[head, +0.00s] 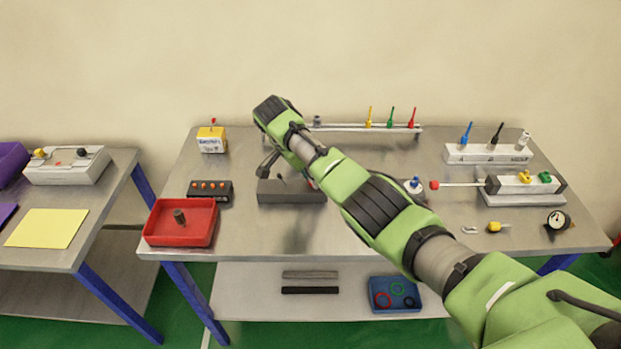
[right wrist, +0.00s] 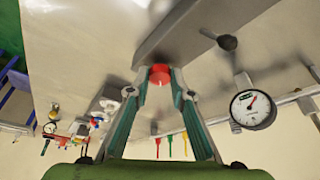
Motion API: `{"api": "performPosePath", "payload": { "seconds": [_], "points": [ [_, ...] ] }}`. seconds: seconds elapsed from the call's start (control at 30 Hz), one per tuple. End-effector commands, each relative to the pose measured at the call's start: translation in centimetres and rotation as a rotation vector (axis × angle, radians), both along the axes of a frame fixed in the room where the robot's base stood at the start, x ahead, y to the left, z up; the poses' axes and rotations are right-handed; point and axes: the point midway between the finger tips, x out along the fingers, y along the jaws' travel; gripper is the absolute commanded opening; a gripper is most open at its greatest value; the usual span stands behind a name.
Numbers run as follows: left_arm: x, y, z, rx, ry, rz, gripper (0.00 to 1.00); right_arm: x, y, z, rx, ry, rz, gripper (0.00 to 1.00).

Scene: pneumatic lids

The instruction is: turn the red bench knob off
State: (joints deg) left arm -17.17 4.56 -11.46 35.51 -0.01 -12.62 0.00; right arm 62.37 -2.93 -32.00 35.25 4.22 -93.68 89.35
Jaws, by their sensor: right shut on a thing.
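The red bench knob (right wrist: 159,74) sits on the face of a grey block (head: 290,191) on the middle of the bench. In the right wrist view the two fingertips of my right gripper (right wrist: 158,82) are closed on the knob, one on each side. In the head view a sliver of the red knob (head: 313,184) shows at the edge of my right arm, which hides most of it and the fingers. A dark knob (right wrist: 228,42) is on the same block. My left gripper is in neither view.
A pressure gauge (right wrist: 253,109) on a pipe is close to the right gripper. A red tray (head: 160,238) and a black box with orange buttons (head: 210,199) stand left of the block. Colored valves on a rail (head: 345,127) are behind.

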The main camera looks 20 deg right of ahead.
Motion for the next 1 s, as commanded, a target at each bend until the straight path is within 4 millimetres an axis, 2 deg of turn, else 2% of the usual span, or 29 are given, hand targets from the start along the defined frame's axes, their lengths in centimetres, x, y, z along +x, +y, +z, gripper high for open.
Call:
{"api": "performPosePath", "payload": {
  "seconds": [0.4,0.43,0.5,0.83,1.0],
  "points": [
    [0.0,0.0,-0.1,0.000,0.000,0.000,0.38,0.0,-0.2,-0.1,-0.001,0.001,-0.010,0.00],
    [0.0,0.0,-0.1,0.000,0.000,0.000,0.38,0.0,-0.2,-0.1,-0.001,0.001,-0.010,0.26],
    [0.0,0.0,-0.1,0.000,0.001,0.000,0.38,0.0,-0.1,0.0,-0.001,0.001,-0.010,0.38],
    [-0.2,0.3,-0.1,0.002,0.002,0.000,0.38,0.0,0.0,0.1,0.000,-0.001,-0.007,0.38],
    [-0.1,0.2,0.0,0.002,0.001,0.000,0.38,-0.1,0.7,1.7,0.002,-0.004,-0.006,0.38]
  ]
}}
